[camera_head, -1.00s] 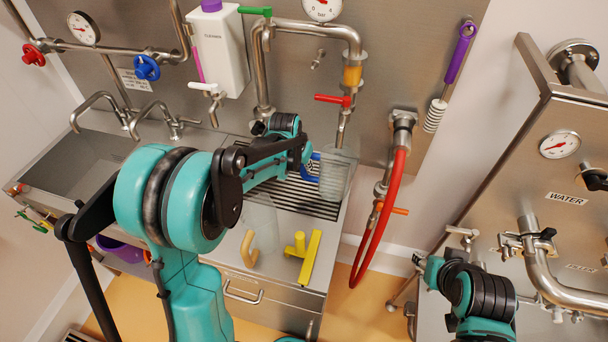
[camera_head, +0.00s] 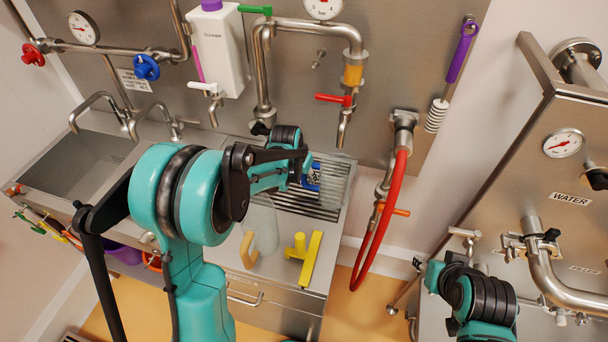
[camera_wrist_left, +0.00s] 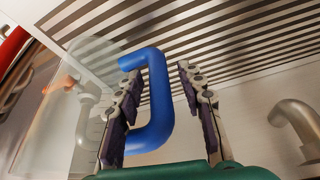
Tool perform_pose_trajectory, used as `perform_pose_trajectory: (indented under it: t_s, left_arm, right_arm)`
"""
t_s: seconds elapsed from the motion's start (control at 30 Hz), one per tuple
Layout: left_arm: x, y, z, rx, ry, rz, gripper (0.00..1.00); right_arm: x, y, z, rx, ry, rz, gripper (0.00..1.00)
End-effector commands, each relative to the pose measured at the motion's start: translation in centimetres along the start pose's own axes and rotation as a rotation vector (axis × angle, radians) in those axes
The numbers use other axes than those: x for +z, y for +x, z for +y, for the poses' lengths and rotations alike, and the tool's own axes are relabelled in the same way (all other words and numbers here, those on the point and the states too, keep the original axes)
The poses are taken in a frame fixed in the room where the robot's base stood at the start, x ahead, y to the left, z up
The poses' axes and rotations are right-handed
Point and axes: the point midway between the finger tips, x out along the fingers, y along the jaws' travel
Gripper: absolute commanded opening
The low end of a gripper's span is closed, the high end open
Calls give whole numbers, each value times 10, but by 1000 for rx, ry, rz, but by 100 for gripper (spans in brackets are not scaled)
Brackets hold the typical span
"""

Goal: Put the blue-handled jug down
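The clear jug (camera_head: 337,186) is at the slatted drainer right of the sink, in the head view. Its blue handle (camera_wrist_left: 159,100) shows large in the left wrist view, with the see-through body (camera_wrist_left: 60,115) to its left. My left gripper (camera_wrist_left: 158,73) has its fingers apart, one on each side of the handle's grip bar. The left finger is in the handle's loop, and a gap shows at the right finger. In the head view my left wrist partly hides the handle. The jug's base contact is hard to make out.
A tap with a red lever (camera_head: 334,98) hangs above the drainer. A red hose (camera_head: 378,225) loops at the right.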

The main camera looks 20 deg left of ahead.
Motion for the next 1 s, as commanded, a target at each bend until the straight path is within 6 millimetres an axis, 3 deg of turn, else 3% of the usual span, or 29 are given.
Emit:
perform_pose_trajectory:
  t_s: [0.17,0.5,0.77,0.87,1.0]
  left_arm:
    - [-2,-14,0,0,0,0,38]
    - [-2,-88,0,0,-1,0,38]
    - [-1,-120,0,0,-1,0,38]
    - [4,-131,2,-4,-6,6,38]
    - [28,-162,14,-22,-30,37,38]
  right_arm:
    - [-4,-5,0,0,0,0,40]
    - [-14,-20,0,0,0,0,40]
    - [-18,-25,0,0,0,0,40]
    - [-18,-25,0,0,0,0,40]
    - [-18,-25,0,0,0,0,40]
